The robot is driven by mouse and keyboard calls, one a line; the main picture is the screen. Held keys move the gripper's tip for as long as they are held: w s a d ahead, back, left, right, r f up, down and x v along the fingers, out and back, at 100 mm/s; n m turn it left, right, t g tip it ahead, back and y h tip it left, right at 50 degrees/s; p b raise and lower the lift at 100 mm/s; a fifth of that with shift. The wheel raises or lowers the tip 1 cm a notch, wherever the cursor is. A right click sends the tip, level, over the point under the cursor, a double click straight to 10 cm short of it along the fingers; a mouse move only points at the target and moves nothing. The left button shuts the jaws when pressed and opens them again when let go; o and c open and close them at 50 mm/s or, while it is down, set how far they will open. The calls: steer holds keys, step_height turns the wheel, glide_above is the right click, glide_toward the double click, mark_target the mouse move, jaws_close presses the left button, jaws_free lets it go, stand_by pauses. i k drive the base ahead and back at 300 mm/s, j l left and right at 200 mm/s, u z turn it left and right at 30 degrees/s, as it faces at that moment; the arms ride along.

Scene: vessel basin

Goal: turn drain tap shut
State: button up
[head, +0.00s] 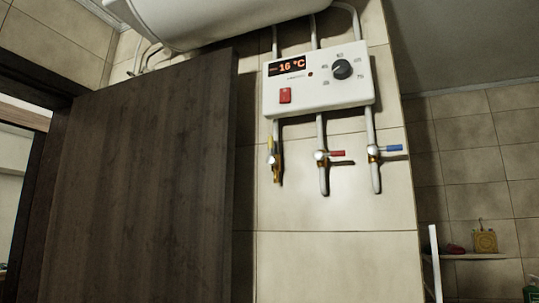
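Three taps sit on pipes below a white control box on the tiled wall. The left tap (274,160) has a brass body and a small yellow handle (270,144) standing about upright, along its pipe. The middle tap (321,156) has a red handle (338,153) pointing right, across its pipe. The right tap (373,151) has a blue handle (393,148) also pointing right. No label shows which one is the drain tap. My gripper is not in view.
The control box (318,82) shows 16 °C, with a red switch (285,95) and a dark knob (342,69). A white tank (215,18) hangs above. A dark wooden door (140,185) stands close left of the taps. A shelf (470,257) is at lower right.

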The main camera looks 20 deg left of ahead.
mark_target(271, 160)
steer(key=i+j+u, duration=0.1)
steer(key=u, duration=0.7)
